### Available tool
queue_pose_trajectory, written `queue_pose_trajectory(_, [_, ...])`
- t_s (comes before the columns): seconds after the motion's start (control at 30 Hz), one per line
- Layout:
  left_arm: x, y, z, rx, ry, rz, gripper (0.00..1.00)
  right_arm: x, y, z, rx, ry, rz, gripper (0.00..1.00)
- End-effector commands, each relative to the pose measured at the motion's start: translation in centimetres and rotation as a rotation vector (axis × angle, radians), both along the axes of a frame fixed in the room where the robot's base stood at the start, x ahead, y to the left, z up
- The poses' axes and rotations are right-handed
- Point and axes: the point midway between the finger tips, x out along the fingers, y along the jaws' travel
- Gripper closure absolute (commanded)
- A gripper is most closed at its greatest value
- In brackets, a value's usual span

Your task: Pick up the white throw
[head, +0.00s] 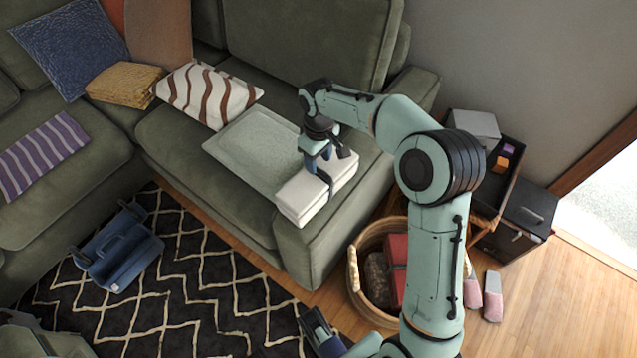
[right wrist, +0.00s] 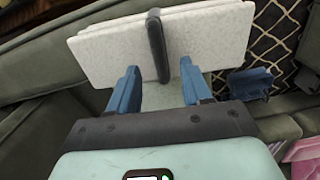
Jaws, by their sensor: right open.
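The white throw (head: 316,200) lies folded in a flat stack near the right end of the green sofa seat. A dark strap (right wrist: 157,45) runs across it. In the right wrist view the throw (right wrist: 215,38) lies just beyond the fingertips, its folded edges facing me. My right gripper (head: 320,160) is over the throw's far side in the head view. It is open, its two blue fingers (right wrist: 158,78) apart with nothing between them, the strap roughly in line with the gap. Whether they touch the throw is unclear. A dark blue part at the bottom of the head view may be my left gripper (head: 320,335).
A pale green, tray-like rectangle (head: 245,150) lies beside the throw. A striped cushion (head: 207,94) and mustard folded cloth (head: 125,84) are farther left. A round basket (head: 364,262) stands by the sofa arm. A blue caddy (head: 117,252) sits on the patterned rug (head: 195,285).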

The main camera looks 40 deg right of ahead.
Motion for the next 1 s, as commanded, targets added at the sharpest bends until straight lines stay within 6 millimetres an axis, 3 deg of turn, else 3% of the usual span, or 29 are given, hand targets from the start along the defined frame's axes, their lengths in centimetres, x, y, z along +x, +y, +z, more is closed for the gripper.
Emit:
queue_pose_trajectory(0.03, [0.1,0.0,-0.4,0.000,-0.003,0.001,1.00,-0.2,-0.1,-1.1,0.001,0.005,0.000,0.51])
queue_pose_trajectory(0.2, [0.2,0.0,-0.6,0.001,-0.008,0.002,1.00,-0.1,-0.1,-2.8,0.000,0.001,0.000,0.51])
queue_pose_trajectory(0.47, [0.2,0.0,-0.5,0.001,-0.008,0.002,1.00,0.0,-0.1,-2.9,0.000,0.000,0.000,0.51])
queue_pose_trajectory(0.6, [0.2,0.0,-0.5,0.001,-0.008,0.002,1.00,0.0,-0.1,-2.9,0.000,0.000,0.000,0.97])
queue_pose_trajectory(0.63, [0.2,0.0,-0.5,0.001,-0.008,0.002,1.00,0.0,0.0,-2.9,0.000,0.000,0.000,1.00])
queue_pose_trajectory(1.0, [0.2,0.0,-0.5,0.001,-0.008,0.002,1.00,0.0,0.0,-2.8,0.000,0.000,0.001,1.00])
